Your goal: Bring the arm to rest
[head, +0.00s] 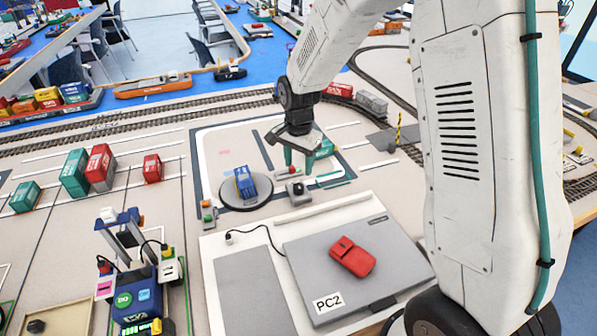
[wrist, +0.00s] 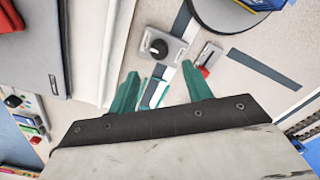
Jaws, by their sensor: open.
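My gripper (head: 299,160) hangs over the table near the round turntable, its teal fingers pointing down. In the wrist view the two fingers (wrist: 160,78) are spread apart, with white and teal markings visible between them. I see nothing held. A grey plate with a black knob (head: 297,189) lies just below the gripper; the knob also shows in the wrist view (wrist: 158,48), beyond the fingertips. A small red-tipped switch (head: 308,168) is close to the fingers. It is partly hidden behind the right finger in the wrist view (wrist: 205,70).
A blue container (head: 246,182) stands on the dark turntable (head: 262,202). A grey laptop (head: 300,265) labelled PC2 bears a red object (head: 352,256). A small crane model (head: 135,270) stands front left. Rails (head: 130,122) run behind.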

